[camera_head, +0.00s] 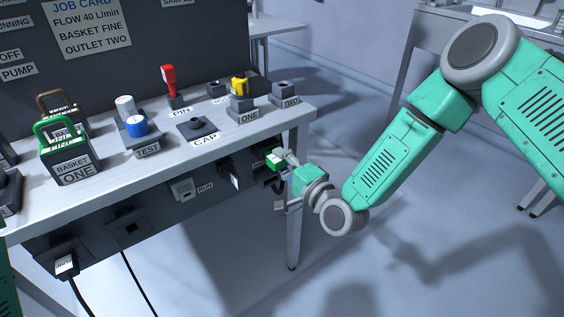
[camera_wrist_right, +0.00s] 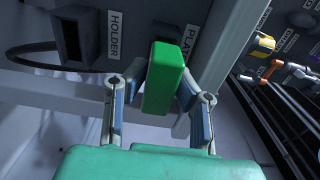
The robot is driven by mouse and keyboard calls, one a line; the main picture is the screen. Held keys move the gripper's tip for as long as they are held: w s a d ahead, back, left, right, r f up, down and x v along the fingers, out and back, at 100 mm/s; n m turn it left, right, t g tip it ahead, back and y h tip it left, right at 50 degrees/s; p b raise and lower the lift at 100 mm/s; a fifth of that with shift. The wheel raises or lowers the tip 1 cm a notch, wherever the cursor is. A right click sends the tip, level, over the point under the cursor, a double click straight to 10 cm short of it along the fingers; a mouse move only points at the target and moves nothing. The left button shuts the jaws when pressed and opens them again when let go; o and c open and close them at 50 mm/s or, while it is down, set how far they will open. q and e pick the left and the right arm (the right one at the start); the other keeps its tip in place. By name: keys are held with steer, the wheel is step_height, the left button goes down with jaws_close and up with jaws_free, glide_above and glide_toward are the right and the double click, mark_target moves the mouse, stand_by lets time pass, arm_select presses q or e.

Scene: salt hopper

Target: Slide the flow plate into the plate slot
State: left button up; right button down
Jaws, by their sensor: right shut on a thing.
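My right gripper (camera_head: 284,161) is at the right end of the bench's front panel, below the bench top. It is shut on a green block (camera_wrist_right: 164,78), which appears to be the flow plate's grip. The block also shows in the head view (camera_head: 273,159). In the wrist view the block stands upright between the two fingers, in front of the panel beside the PLATE label (camera_wrist_right: 191,40). The block hides the plate slot, so I cannot tell whether the plate's far end is in it. My left gripper is not in view.
A dark HOLDER socket (camera_wrist_right: 72,42) with a black cable is left of the block. A bench leg (camera_head: 294,225) stands below my gripper.

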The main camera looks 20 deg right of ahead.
mark_target(285, 164)
steer(key=shift+b+x, duration=0.35)
steer(key=shift+x, duration=0.6)
steer(key=c, duration=0.7)
jaws_free()
steer(key=shift+c, duration=0.2)
steer(key=shift+s, duration=0.1)
steer(key=shift+p+v, duration=0.95)
steer(key=shift+v, duration=2)
steer(key=v, duration=1.2)
